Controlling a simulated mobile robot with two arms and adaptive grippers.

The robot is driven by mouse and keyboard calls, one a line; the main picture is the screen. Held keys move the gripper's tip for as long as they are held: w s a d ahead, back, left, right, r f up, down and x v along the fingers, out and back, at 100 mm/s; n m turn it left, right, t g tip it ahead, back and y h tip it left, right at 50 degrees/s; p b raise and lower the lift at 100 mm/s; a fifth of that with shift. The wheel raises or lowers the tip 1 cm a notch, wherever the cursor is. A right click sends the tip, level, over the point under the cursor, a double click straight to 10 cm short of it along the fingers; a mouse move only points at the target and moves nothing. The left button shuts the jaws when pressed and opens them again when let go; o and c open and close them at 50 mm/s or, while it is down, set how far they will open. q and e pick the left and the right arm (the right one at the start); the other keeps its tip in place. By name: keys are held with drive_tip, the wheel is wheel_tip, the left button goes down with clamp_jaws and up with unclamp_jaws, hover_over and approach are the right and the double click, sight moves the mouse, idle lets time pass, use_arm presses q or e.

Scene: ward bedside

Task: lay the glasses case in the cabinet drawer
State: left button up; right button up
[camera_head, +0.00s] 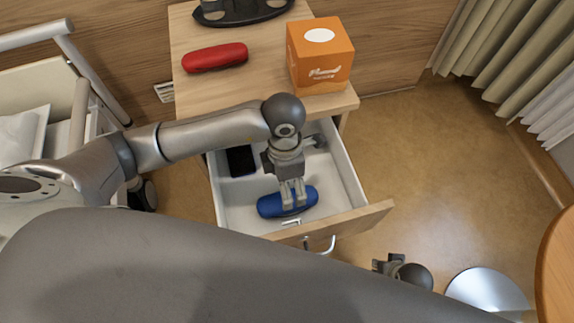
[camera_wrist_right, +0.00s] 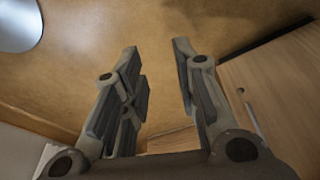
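A blue glasses case (camera_head: 270,206) is inside the open cabinet drawer (camera_head: 232,218), close to its front panel. My left gripper (camera_head: 293,197) points down over the middle of the blue case, with its fingers overlapping it. I cannot tell whether the fingers are closed on it or whether the case rests fully on the drawer floor. A red case (camera_head: 215,57) lies on the cabinet top (camera_head: 262,80). My right gripper (camera_wrist_right: 160,65) is open and empty in the right wrist view; it shows partly in the head view (camera_head: 378,264), right of the drawer.
A dark flat object (camera_head: 241,161) lies at the drawer's back left, and a small grey item (camera_head: 318,141) at its back right. An orange box (camera_head: 320,62) and a black stand (camera_head: 240,12) are on the cabinet top. A bed rail (camera_head: 90,70) is at left.

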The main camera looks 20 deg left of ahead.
use_arm(q)
drive_tip(key=shift+w+a+r+p, duration=0.15)
drive_tip(key=shift+r+p, duration=0.65)
drive_tip(key=shift+r, duration=0.45)
drive_tip(key=shift+w+r+p, duration=0.15)
drive_tip(key=shift+r+p, duration=0.6)
drive_tip(key=shift+r, duration=0.5)
use_arm(e)
drive_tip(key=s+f, duration=0.6)
drive_tip(key=f, duration=0.4)
drive_tip(key=shift+d+g, duration=0.3)
drive_tip(key=shift+d, duration=0.1)
